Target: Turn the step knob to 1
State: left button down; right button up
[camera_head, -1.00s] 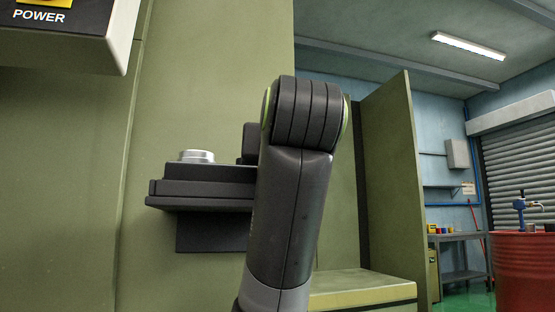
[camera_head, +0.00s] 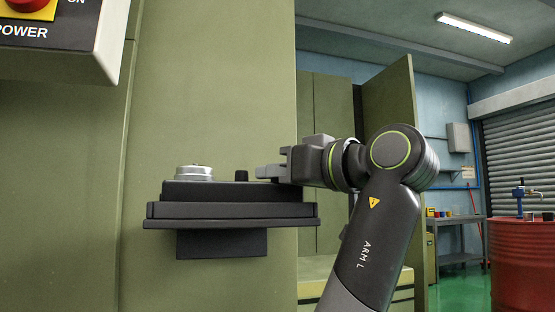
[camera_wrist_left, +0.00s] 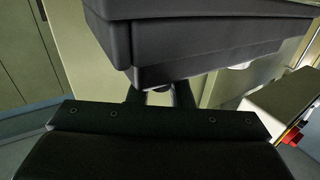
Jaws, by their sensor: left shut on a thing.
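The dark control box (camera_head: 232,211) juts out from the green panel. A silver round dial (camera_head: 194,172) and a small black knob (camera_head: 241,175) stand on its top. My left gripper (camera_head: 268,172) comes in from the right, low over the right part of the box top, with its tips just right of that black knob. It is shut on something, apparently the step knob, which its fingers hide. In the left wrist view the fingers (camera_wrist_left: 158,98) are close to the box (camera_wrist_left: 200,35), and what is between them is unclear. No scale or number is readable. My right gripper is out of view.
A power panel (camera_head: 75,35) with a red button overhangs at upper left. A green upright panel (camera_head: 390,150) stands behind my left arm. A red drum (camera_head: 520,265) and a workbench (camera_head: 455,222) are farther right.

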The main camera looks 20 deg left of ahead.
pick_arm(q)
jog(key=shift+n+g+p, duration=0.3)
jog(key=shift+n+g, duration=0.1)
jog(key=c, duration=1.4)
grip_release()
jog(key=shift+o, duration=0.2)
